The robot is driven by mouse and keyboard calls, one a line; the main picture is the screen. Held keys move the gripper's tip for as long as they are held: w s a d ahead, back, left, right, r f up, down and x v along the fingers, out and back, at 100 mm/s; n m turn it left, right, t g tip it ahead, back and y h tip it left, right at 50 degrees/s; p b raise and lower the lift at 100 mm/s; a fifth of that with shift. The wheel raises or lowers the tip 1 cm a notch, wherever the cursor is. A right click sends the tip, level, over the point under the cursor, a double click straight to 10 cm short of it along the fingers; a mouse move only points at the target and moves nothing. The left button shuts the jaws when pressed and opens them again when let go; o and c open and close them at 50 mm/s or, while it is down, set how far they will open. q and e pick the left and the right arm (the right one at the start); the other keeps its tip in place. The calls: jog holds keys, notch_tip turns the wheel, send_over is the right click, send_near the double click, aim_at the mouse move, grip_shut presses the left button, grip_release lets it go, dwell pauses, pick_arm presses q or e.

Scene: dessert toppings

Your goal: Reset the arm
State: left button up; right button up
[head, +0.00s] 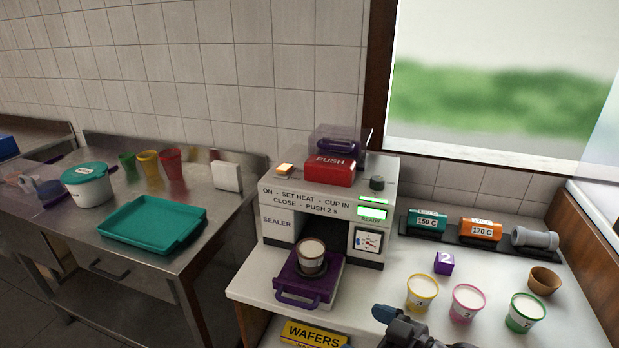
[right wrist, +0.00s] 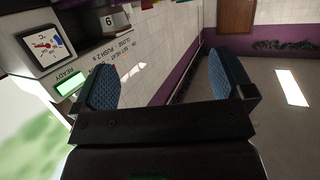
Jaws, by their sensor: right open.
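My right gripper (head: 384,322) is at the bottom of the head view, in front of the white counter and left of the yellow-rimmed cup. In the right wrist view its two blue-padded fingers (right wrist: 164,82) are spread wide with nothing between them. The sealer machine (head: 328,200) stands on the counter, and its front also shows in the right wrist view (right wrist: 85,60). A filled cup (head: 311,256) sits in the purple drawer (head: 297,292), which is pulled out of the sealer. My left gripper is not in view.
Yellow (head: 422,293), pink (head: 467,303) and green (head: 525,312) rimmed cups, a purple block (head: 443,263) and a brown cup (head: 544,281) stand on the right counter. Rollers lie behind. A teal tray (head: 152,225) rests on the left steel table. A WAFERS box (head: 314,334) is low in front.

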jog(key=w+d+m+t+h, duration=0.2)
jog(key=w+d+t+h, duration=0.1)
jog(key=w+d, duration=0.15)
jog(key=s+d+f+m+t+h, duration=0.2)
jog(key=s+d+f+m+h, duration=0.15)
jog(key=d+f, duration=0.25)
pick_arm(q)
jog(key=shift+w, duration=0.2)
pick_arm(e)
jog(key=s+d+f+m+g+h, duration=0.2)
jog(key=s+d+f+h, duration=0.3)
jog(key=s+f, duration=0.6)
jog(key=shift+s+d+m+g, duration=0.3)
jog(key=shift+s+d+m, duration=0.4)
jog(key=shift+d, duration=0.2)
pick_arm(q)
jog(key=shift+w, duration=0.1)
